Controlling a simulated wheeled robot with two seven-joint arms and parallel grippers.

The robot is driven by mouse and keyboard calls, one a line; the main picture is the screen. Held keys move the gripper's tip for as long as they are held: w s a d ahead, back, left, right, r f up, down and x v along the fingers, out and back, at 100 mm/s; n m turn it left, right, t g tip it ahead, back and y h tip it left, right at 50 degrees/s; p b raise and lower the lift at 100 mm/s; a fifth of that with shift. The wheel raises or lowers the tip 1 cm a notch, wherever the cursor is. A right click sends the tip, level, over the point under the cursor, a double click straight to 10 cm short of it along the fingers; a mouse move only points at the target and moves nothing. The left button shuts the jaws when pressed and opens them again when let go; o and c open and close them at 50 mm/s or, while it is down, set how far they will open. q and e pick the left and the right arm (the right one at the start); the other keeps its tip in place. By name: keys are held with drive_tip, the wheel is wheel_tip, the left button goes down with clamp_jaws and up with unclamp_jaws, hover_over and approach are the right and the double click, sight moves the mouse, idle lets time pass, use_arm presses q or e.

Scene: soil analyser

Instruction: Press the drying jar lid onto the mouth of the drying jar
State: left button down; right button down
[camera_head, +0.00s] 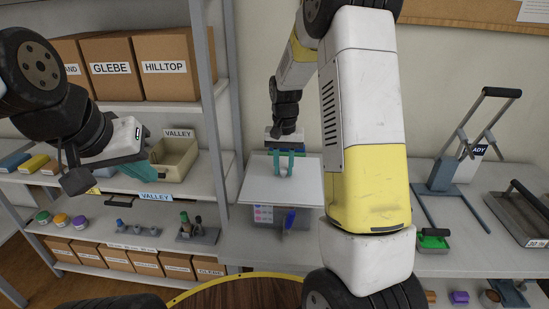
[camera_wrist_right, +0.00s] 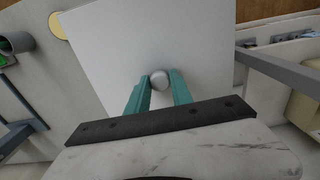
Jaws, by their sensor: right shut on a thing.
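A flat white square panel with a round silver knob (camera_wrist_right: 159,79), apparently the drying jar lid (camera_head: 260,185), is over the bench in the middle of the head view. My right gripper (camera_head: 284,172) points down at its centre, its teal fingers shut on the knob; the wrist view shows the fingers (camera_wrist_right: 159,92) on either side of it. Below the panel is a greyish box-like body (camera_head: 267,222), apparently the drying jar, with pink and blue items showing. The panel hides its mouth, and I cannot tell whether they touch. My left gripper (camera_head: 125,174) is by the shelves; its finger gap is unclear.
A shelf unit at left holds cardboard boxes (camera_head: 172,65), a beige bin (camera_head: 174,160) and small jars. A grey upright (camera_head: 226,85) stands left of the panel. At right are a metal frame with a black handle (camera_head: 502,93) and a green-topped item (camera_head: 433,240).

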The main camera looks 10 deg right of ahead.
sight(284, 168)
drive_tip(key=c, duration=1.1)
unclamp_jaws()
drive_tip(key=shift+o, duration=0.2)
wheel_tip(284, 168, up, 8)
drive_tip(key=shift+f, duration=0.2)
drive_tip(key=s+r+n+t+y, duration=0.2)
drive_tip(key=s+r+t, duration=0.1)
drive_tip(key=s+r, duration=0.8)
drive_tip(key=s+a+n+t, duration=0.1)
drive_tip(key=s+a+t, duration=0.1)
drive_tip(key=s, duration=1.1)
drive_tip(key=shift+s+r+n+t, duration=0.15)
drive_tip(key=shift+r+n+t, duration=0.2)
drive_tip(key=shift+t, duration=0.25)
